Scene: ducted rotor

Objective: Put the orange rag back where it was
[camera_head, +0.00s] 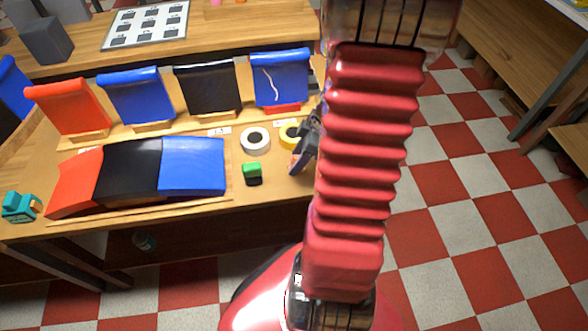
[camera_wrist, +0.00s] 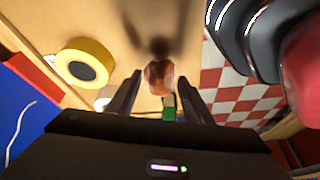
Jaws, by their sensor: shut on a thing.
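The orange rag (camera_wrist: 160,77) shows in the wrist view as a small crumpled orange-brown lump between my fingertips. My gripper (camera_wrist: 161,84) is shut on it and holds it over the wooden bench, with a dark shadow on the wood beyond. In the head view my gripper (camera_head: 298,160) is at the right end of the bench, partly hidden behind my red arm.
A yellow tape roll (camera_head: 288,134), a white tape roll (camera_head: 255,140) and a green-topped block (camera_head: 252,171) lie close left of my gripper. Red, black and blue panels (camera_head: 192,166) fill the bench further left. Checkered floor (camera_head: 460,200) lies right.

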